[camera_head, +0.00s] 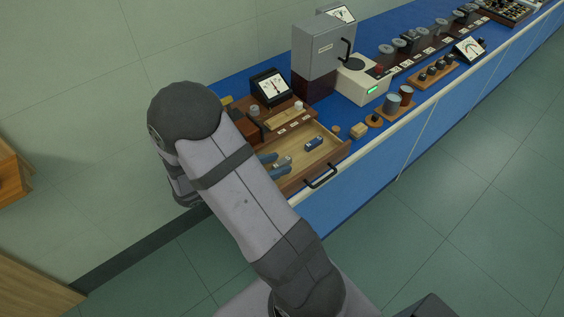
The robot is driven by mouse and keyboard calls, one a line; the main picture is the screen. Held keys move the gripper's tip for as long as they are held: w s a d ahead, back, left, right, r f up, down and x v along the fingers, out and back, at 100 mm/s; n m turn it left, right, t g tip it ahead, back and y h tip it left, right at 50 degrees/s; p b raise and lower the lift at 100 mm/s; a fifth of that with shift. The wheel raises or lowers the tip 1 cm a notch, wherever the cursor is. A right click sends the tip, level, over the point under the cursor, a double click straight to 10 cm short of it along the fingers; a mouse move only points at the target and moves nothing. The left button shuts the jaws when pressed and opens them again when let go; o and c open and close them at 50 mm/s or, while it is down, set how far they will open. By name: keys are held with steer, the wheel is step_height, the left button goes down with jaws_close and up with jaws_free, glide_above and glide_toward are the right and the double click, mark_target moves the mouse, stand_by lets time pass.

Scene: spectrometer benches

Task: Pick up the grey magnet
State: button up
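An open wooden drawer (328,152) juts out from the bench at the middle of the view. Bluish-grey pieces (282,163) lie in its left part, partly covered by my arm. A small dark-blue block (313,143) with a paler part lies further right in the drawer. I cannot tell for certain which of these is the grey magnet. My arm crosses in front of the drawer's left side. My gripper cannot be made out; it seems hidden behind the arm, so its relation to the pieces is unclear.
The drawer's dark handle (321,177) faces the aisle. The green floor (470,200) at right is clear.

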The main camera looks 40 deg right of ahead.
mark_target(275, 166)
jaws_close()
steer(key=shift+r, duration=0.15)
step_height(275, 166, up, 10)
stand_by(0.9)
